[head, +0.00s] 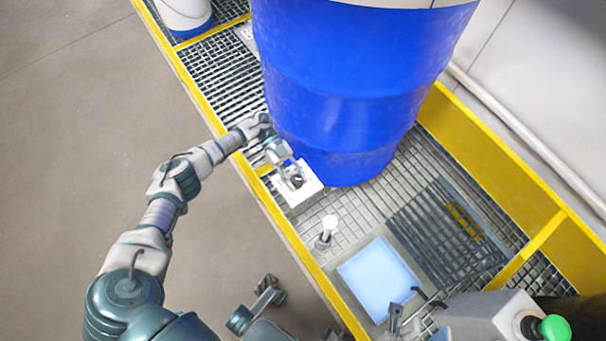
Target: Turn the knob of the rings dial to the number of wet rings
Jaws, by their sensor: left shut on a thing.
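A white square plate (309,187), which looks like the dial, sits at the foot of the blue drum, near the yellow edge of the grating. My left gripper (293,181) reaches down over this plate and is shut on the small dark knob at its middle. The fingers hide most of the knob, and no numbers or pointer can be read. My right gripper (407,300) seems to show as dark finger-like parts at the lower right, far from the plate; its opening is unclear. No wet rings can be made out.
The blue drum (345,110) stands close behind my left gripper. A short post with a white top (329,223) and a pale blue lit panel (378,275) are nearer. A grey box with a green button (553,328) is at lower right. Yellow rails (310,262) edge the grating.

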